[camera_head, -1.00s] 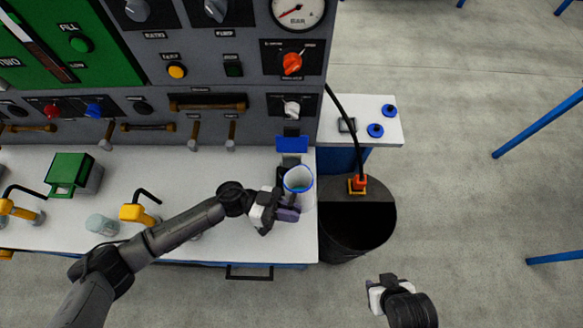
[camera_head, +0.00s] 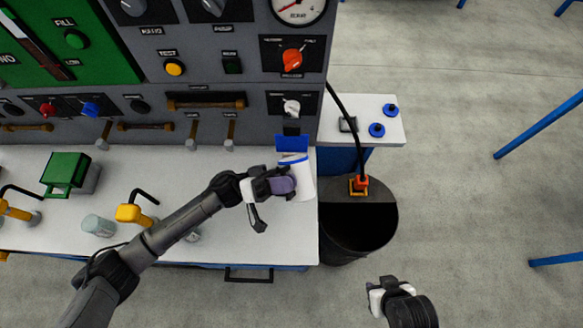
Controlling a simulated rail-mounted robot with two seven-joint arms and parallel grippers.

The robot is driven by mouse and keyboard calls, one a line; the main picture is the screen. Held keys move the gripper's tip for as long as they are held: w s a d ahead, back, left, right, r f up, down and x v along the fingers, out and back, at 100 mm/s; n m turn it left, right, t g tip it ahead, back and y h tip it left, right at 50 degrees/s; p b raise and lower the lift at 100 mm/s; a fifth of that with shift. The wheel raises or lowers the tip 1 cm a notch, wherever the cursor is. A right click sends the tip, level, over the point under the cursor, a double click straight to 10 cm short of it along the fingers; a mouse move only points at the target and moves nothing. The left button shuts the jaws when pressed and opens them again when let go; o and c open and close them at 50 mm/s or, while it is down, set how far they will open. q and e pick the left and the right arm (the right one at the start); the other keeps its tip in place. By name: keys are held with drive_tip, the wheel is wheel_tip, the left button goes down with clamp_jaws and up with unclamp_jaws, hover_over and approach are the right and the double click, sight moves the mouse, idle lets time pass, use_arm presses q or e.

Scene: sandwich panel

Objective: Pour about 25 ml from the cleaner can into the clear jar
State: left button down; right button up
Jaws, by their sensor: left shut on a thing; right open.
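My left gripper (camera_head: 284,186) is shut on a white cylindrical vessel with a blue rim (camera_head: 303,186), at the right end of the bench. The vessel is tipped, its side towards me and its blue-rimmed end towards the panel. Its mouth and contents are hidden, and I cannot tell if anything flows out. No label shows, so I cannot confirm it is the cleaner can. A clear jar (camera_head: 99,225) stands on the bench at the left, well away from it. My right gripper (camera_head: 382,293) is open and empty over the floor at the lower right.
A blue fixture (camera_head: 292,143) is at the panel just behind the held vessel. A dark bin (camera_head: 358,236) stands right of the bench. The panel (camera_head: 225,70) rises behind.

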use_arm(q)
drive_tip(key=shift+w+a+f+n+t+h+b, duration=0.1)
drive_tip(key=shift+w+n+t+h+b, duration=0.15)
drive_tip(key=shift+n+t, duration=0.4)
drive_tip(key=shift+w+a+n+t+h+b, duration=0.15)
drive_tip(key=shift+w+n+t, duration=0.2)
drive_tip(key=shift+n, duration=0.6)
drive_tip(key=shift+d, duration=0.1)
drive_tip(key=shift+w+f+n+t, duration=0.15)
drive_tip(key=shift+w+n+t, duration=0.35)
drive_tip(key=shift+n, duration=0.5)
drive_tip(key=shift+r+n+t, duration=0.3)
drive_tip(key=shift+n+t, duration=0.1)
drive_tip(key=shift+t, duration=0.2)
drive_tip(key=shift+a+p, duration=0.2)
drive_tip(key=shift+p, duration=0.15)
drive_tip(key=shift+s+a+f, duration=0.1)
drive_tip(key=shift+s+a, duration=0.1)
drive_tip(key=shift+s+a, duration=0.1)
drive_tip(key=shift+s, duration=0.1)
drive_tip(key=shift+s+n, duration=0.25)
drive_tip(key=shift+n, duration=0.05)
